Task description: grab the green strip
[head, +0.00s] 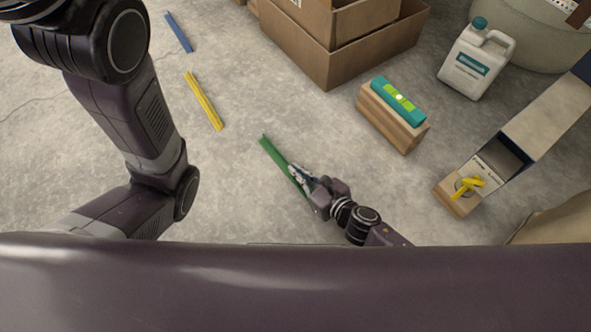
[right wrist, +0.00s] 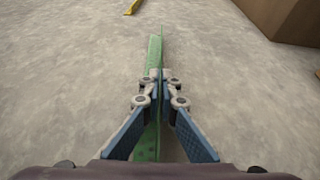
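The green strip (head: 275,154) lies on the grey concrete floor in the middle of the head view, running from upper left to lower right. My right gripper (head: 296,172) is at its lower half. In the right wrist view the green strip (right wrist: 154,58) runs away from me, with a thin upright edge between the fingertips. The right gripper's fingertips (right wrist: 159,76) are close together on that edge, one on each side. The lower part of the strip shows between the blue finger pads. My left arm shows at the left of the head view, but its gripper is out of view.
A yellow strip (head: 204,101) and a blue strip (head: 178,32) lie farther left on the floor. A cardboard box (head: 330,66), a wooden block (head: 388,120) with a teal level (head: 398,100), and a white jug (head: 476,62) stand beyond. Floor around the green strip is clear.

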